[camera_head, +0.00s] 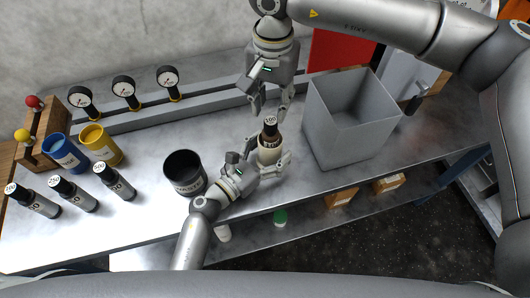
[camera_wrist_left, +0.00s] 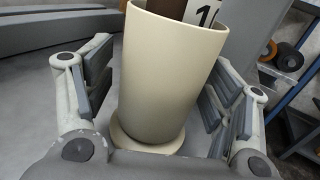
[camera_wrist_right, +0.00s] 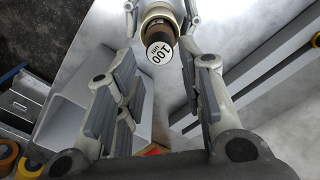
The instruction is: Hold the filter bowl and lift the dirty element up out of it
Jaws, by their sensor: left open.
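The cream filter bowl (camera_head: 268,156) stands on the metal bench. The dirty element (camera_head: 269,132), brown with a dark cap marked 100, sticks up out of it. My left gripper (camera_head: 272,166) is open around the bowl. In the left wrist view the bowl (camera_wrist_left: 165,75) stands between its fingers, with gaps visible on both sides. My right gripper (camera_head: 270,106) is open and empty, pointing down just above the element. In the right wrist view the element's cap (camera_wrist_right: 158,50) appears beyond the spread fingers (camera_wrist_right: 165,80). The element's lower part is hidden inside the bowl.
A tall grey open bin (camera_head: 345,115) stands right of the bowl. A black pot (camera_head: 184,172) stands to the left. Blue (camera_head: 65,153) and yellow (camera_head: 100,144) cups and several dark-capped elements stand farther left. Gauges and a pipe (camera_head: 200,110) run behind.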

